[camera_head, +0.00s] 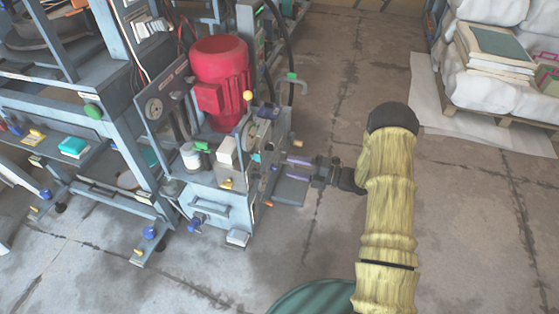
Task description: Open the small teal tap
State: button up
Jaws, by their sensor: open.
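A small teal part (256,157), which looks like the tap, sits on the right side of the grey press unit (222,190), below the red motor. It is only a few pixels large, so its handle position cannot be told. My gripper (288,168) is to the right of it and points left toward it. Its two purple-grey fingers are apart, with nothing seen between them. A gap shows between the fingertips and the teal part.
A red motor (221,75) stands on top of the unit. A green-handled pipe (299,82) sticks out behind my gripper. A grey steel frame (60,95) stands at left. A loaded pallet (500,111) is at upper right. The concrete floor between is clear.

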jog(key=p+v, duration=0.1)
jog(key=v, duration=0.5)
jog(key=shift+d, duration=0.1)
dwell(1.3)
